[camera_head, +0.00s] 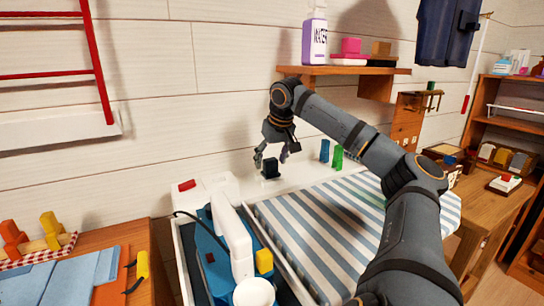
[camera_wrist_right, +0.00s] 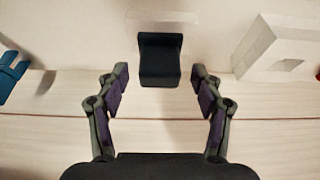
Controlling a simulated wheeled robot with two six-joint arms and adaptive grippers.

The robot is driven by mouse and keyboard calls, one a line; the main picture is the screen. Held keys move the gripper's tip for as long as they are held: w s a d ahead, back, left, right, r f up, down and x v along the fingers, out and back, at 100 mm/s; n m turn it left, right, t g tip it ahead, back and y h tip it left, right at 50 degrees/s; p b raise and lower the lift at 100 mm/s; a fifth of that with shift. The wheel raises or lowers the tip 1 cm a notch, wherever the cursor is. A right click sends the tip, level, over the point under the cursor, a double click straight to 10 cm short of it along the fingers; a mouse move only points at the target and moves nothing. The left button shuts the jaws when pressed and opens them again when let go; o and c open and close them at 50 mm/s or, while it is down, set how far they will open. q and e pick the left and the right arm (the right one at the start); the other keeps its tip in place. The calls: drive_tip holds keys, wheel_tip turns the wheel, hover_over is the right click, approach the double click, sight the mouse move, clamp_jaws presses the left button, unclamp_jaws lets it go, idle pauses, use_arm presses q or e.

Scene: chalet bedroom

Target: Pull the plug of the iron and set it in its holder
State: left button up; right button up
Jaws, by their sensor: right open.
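The iron (camera_head: 207,250), blue with a white handle, rests in a tray at the lower middle of the head view, and a dark cord (camera_head: 184,212) curves at its back left. A small black block (camera_head: 270,168), either the plug or its holder, stands on the pale surface by the wall. My right gripper (camera_head: 273,152) is open just above and around this block. In the right wrist view the block (camera_wrist_right: 160,60) sits centred ahead of the two spread fingers (camera_wrist_right: 160,88), with a gap on both sides. No plug can be clearly told apart. My left gripper is not in view.
A white box with a red switch (camera_head: 203,187) stands left of the block. Blue (camera_head: 325,151) and green (camera_head: 338,157) clips stand to its right. The striped ironing board (camera_head: 310,225) lies in front. A wall shelf (camera_head: 340,70) with a bottle hangs above.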

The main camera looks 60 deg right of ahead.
drive_tip(key=v, duration=1.2)
drive_tip(key=shift+f, duration=0.1)
